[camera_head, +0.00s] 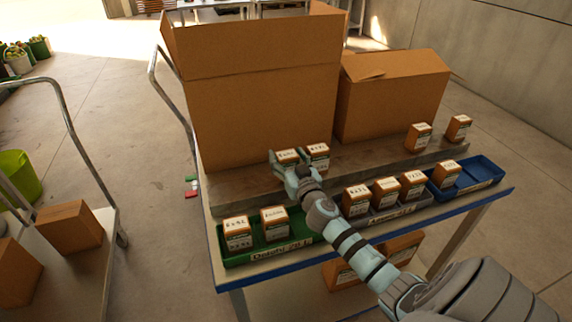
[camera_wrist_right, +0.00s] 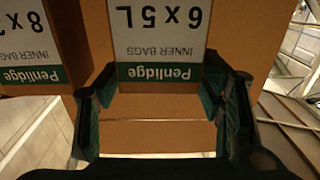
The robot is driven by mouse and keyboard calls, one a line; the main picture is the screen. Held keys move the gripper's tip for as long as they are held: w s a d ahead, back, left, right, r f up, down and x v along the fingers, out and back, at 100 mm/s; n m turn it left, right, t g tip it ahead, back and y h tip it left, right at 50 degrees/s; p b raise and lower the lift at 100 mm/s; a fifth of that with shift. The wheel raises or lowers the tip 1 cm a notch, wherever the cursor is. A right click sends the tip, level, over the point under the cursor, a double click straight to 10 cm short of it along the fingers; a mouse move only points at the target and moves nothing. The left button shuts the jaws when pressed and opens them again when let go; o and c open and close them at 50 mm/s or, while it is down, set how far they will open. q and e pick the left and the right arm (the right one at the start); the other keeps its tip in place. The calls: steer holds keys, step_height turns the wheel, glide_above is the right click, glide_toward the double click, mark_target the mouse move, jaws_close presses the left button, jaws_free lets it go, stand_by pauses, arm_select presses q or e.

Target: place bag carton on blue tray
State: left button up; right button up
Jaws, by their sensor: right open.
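Small brown bag cartons with white and green labels stand on the raised shelf and in the trays. My right gripper (camera_head: 288,172) is open at a carton (camera_head: 287,156) on the shelf. In the right wrist view its fingers (camera_wrist_right: 160,105) are on either side of a carton marked 6 x 5 L (camera_wrist_right: 160,50); I cannot tell whether they touch it. Another carton (camera_head: 317,156), marked 8 x in the wrist view (camera_wrist_right: 35,45), stands close beside it. The blue tray (camera_head: 482,172) is at the right end of the table and holds one carton (camera_head: 446,174). My left gripper is not in view.
A green tray (camera_head: 262,256) holds two cartons, and a grey tray (camera_head: 388,214) holds several. Two large open boxes (camera_head: 262,110) (camera_head: 392,98) stand behind the shelf (camera_head: 245,184). Two more cartons (camera_head: 418,138) (camera_head: 458,128) stand on the shelf's right end. A trolley is at left.

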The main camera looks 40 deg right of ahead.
steer(key=shift+w+d, duration=0.2)
steer(key=shift+w, duration=0.35)
steer(key=shift+r, duration=0.1)
steer(key=c, duration=1)
